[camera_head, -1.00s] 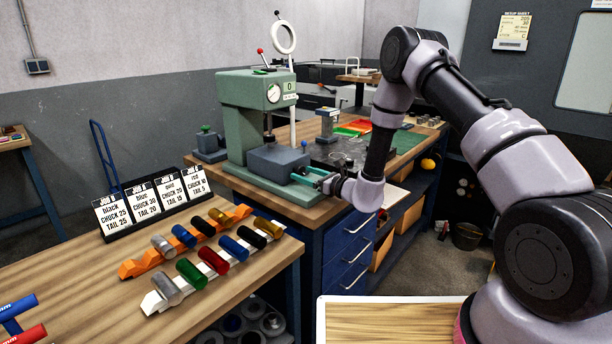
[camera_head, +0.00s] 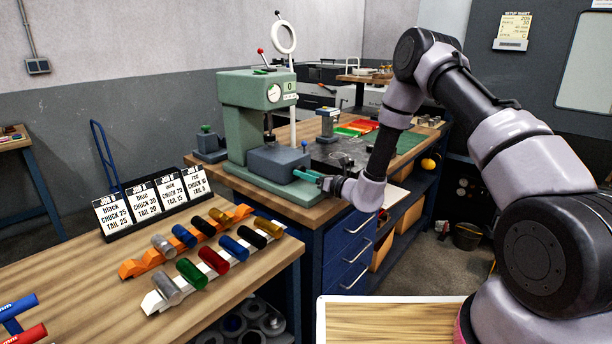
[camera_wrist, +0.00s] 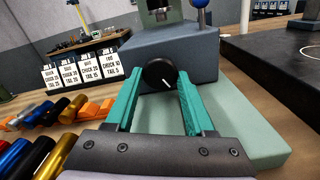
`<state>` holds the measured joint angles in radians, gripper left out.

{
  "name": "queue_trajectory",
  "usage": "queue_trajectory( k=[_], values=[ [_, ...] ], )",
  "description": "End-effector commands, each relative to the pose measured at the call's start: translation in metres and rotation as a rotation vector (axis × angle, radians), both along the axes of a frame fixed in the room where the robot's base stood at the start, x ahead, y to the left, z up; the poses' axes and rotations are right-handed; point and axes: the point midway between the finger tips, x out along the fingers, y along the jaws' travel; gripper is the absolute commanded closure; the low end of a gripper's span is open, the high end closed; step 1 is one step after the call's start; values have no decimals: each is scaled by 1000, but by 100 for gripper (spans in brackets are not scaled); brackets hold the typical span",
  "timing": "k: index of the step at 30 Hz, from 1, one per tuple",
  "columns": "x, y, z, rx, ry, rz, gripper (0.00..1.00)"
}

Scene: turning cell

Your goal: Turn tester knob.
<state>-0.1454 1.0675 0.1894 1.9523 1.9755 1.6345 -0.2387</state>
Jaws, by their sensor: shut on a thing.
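The green tester (camera_head: 255,105) stands on the bench, with a dial and a small display reading 0. Its grey block (camera_head: 278,162) sits on the green base (camera_head: 275,188). In the wrist view the black knob (camera_wrist: 160,74) is on the front face of the grey block (camera_wrist: 200,55), with a white pointer line slanting down to the right. My gripper (camera_head: 307,176) is at the front of this block. In the wrist view its teal fingers (camera_wrist: 160,92) stand on both sides of the knob and are shut on it. In the head view the knob is hidden by the fingers.
A wooden table (camera_head: 225,290) at the front left holds an orange rack (camera_head: 130,268) and a white rack (camera_head: 152,303) with coloured cylinders, and job cards (camera_head: 155,200). A blue drawer cabinet (camera_head: 345,255) is under the bench. A dark plate (camera_wrist: 285,50) lies right of the tester.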

Motion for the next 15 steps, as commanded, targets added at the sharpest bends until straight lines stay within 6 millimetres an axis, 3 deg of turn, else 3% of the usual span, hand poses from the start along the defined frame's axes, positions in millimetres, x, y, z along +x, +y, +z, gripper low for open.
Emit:
queue_trajectory(
  k=[4,5,6,7,15],
  values=[
    [0,0,-1,-2,0,-1,100],
    [0,0,-1,-2,-1,0,42],
    [0,0,-1,-2,-1,0,27],
    [0,0,-1,-2,-1,0,18],
    [0,0,0,-3,-2,0,18]
  ],
)
